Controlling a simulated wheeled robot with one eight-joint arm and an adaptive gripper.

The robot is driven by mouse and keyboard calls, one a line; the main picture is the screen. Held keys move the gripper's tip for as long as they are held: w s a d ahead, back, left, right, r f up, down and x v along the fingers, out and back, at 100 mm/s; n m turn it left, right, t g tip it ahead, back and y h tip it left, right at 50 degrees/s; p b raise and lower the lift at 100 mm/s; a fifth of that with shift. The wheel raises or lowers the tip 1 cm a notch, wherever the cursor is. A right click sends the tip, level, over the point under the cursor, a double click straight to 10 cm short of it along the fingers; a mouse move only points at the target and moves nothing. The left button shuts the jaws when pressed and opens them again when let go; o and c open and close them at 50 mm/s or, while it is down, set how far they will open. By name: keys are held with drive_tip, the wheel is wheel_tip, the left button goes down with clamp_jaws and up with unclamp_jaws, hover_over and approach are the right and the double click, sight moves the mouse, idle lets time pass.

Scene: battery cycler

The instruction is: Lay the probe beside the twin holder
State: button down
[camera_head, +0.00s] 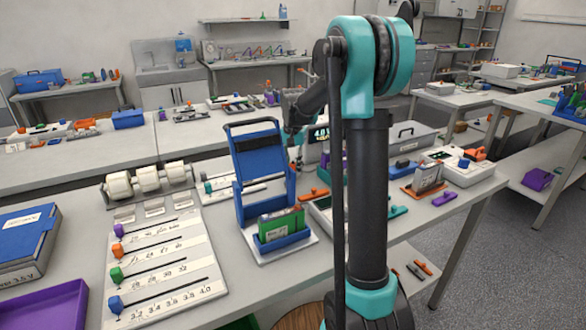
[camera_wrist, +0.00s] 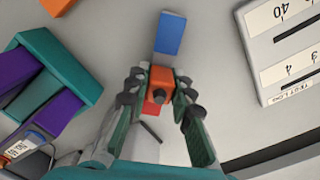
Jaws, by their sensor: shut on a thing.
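In the wrist view my gripper (camera_wrist: 158,95) is shut on an orange piece with a dark round knob, which I take to be the probe (camera_wrist: 161,76). A blue block (camera_wrist: 170,34) shows just beyond it; I cannot tell whether the two are joined. A teal holder (camera_wrist: 68,58) with two purple pieces in it, seemingly the twin holder, stands to the left, apart from the fingers. The probe cannot be made out there.
A blue rack (camera_head: 240,180) stands near my arm in the head view. A white slider board (camera_head: 165,260) lies to its left. In the wrist view a white labelled panel (camera_wrist: 275,50) is at the right. A bottle-like item (camera_wrist: 22,148) lies at lower left. Grey tabletop (camera_wrist: 215,90) is bare between.

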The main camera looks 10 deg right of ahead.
sight(293, 163)
drive_tip(key=c, duration=1.3)
unclamp_jaws()
wheel_tip(293, 163, up, 12)
drive_tip(key=shift+r, duration=0.1)
